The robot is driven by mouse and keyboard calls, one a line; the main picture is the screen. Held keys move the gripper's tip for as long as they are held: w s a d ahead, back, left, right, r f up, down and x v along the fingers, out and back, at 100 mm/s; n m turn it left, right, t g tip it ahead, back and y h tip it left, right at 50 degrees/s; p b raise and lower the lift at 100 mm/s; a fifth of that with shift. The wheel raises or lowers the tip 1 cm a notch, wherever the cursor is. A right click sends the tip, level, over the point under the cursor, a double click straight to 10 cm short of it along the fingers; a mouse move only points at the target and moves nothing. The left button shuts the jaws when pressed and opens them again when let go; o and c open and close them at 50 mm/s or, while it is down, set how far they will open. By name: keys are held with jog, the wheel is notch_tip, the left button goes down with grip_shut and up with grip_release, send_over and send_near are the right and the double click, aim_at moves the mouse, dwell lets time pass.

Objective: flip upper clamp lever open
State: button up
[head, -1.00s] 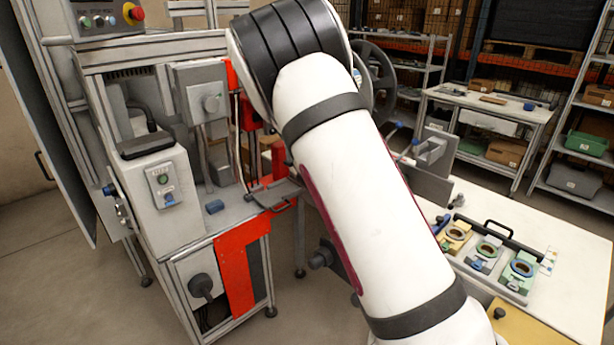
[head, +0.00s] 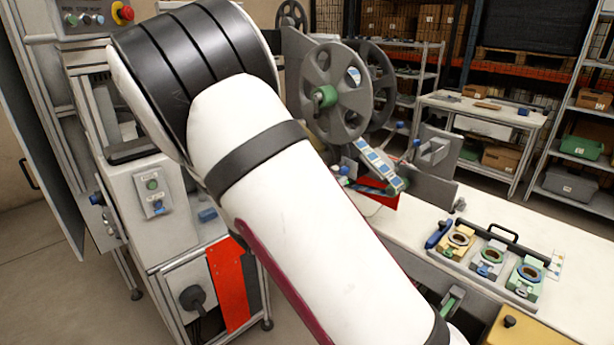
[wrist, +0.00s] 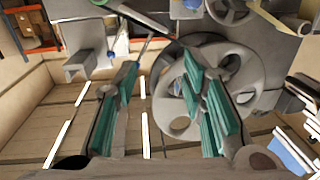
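My gripper (wrist: 160,70) is open in the wrist view, its teal-padded fingers apart with no object held between them. A grey spoked reel (wrist: 178,115) shows behind the right finger. A thin grey rod with a green end (wrist: 152,22) shows above the gap; I cannot tell whether it is the upper clamp lever. In the head view, small blue-tipped parts (head: 416,143) sit on the machine right of the large grey reel (head: 335,92). The upper clamp lever cannot be picked out for certain. My arm hides part of the machine, and the gripper is not clearly seen there.
A strip of blue-and-white labels (head: 377,163) runs below the reel. A white table (head: 385,218) carries a fixture tray with several ring parts (head: 492,256). A grey control cabinet (head: 160,205) stands left. A floor gap separates the back shelves.

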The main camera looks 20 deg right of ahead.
jog(key=shift+w+a+r+n+t+y, duration=0.15)
jog(key=shift+w+a+n+t+y, duration=0.25)
jog(key=shift+a+y, duration=0.6)
jog(key=shift+w+a+r+n+t+y, duration=0.2)
jog(key=shift+w+a+n+t+y, duration=0.25)
jog(key=shift+y, duration=0.95)
jog(key=shift+w+a+r+n+t+y, duration=0.15)
jog(key=shift+w+a+n+t+y, duration=0.2)
jog(key=shift+a+y, duration=0.65)
jog(key=shift+d, duration=0.2)
jog(key=s+a+r+n+y, duration=0.6)
jog(key=s+a+r+y, duration=0.2)
jog(key=s+a+y, duration=0.3)
jog(key=s+d+n+g+h, duration=0.1)
jog(key=s+d+n+g, duration=0.1)
jog(key=s, duration=0.9)
jog(key=s+d+n+g, duration=0.1)
jog(key=s+n+g, duration=0.1)
jog(key=s, duration=1)
jog(key=shift+s+d+f+n+g+h, duration=0.3)
jog(key=shift+d+n+g+h, duration=0.1)
jog(key=shift+g, duration=0.5)
